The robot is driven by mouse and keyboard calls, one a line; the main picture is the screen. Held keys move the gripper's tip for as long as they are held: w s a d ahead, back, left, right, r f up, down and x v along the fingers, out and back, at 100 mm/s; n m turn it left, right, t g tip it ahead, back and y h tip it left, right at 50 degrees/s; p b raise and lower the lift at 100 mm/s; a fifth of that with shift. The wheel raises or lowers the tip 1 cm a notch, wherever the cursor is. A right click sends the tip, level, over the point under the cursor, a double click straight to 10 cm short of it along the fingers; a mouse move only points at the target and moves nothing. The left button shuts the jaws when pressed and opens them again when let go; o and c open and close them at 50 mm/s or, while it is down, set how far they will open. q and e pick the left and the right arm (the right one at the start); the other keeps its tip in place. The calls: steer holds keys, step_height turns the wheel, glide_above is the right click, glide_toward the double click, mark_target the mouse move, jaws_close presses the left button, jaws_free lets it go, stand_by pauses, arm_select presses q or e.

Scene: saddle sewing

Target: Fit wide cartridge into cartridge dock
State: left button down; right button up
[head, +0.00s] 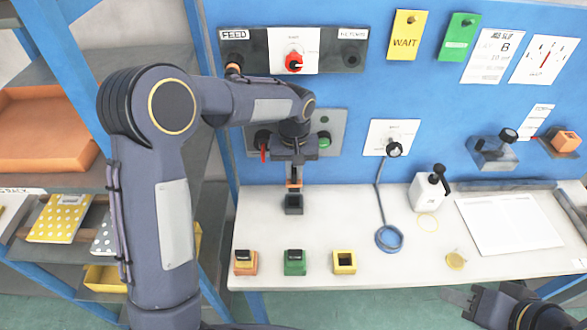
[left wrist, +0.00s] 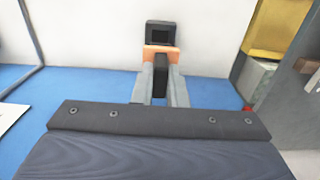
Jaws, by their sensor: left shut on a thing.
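My left gripper (head: 294,186) is over the back middle of the white table, pointing down. It is shut on an orange and black piece, which I take to be the wide cartridge; the orange part (left wrist: 160,53) shows between and beyond the fingers in the left wrist view. A small dark block with a square recess, likely the cartridge dock (head: 293,204), stands just below the fingertips; it also shows in the left wrist view (left wrist: 160,33). I cannot tell whether the cartridge touches it. My right gripper (head: 462,300) is at the lower right, away from these things.
Orange (head: 245,266), green (head: 294,266) and yellow (head: 344,262) holders stand along the front table edge; the yellow one looks empty. A blue panel stands behind.

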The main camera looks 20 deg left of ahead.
mark_target(294, 191)
arm_select(q)
steer(key=shift+f+b, duration=1.8)
steer(key=shift+f, duration=0.7)
steer(key=shift+f+b, duration=1.55)
steer(key=shift+f, duration=0.45)
steer(key=c, duration=1.4)
jaws_free()
steer(key=shift+o, duration=0.2)
step_height(294, 191, up, 8)
steer(key=shift+f+b, duration=0.1)
steer(key=shift+b, duration=0.25)
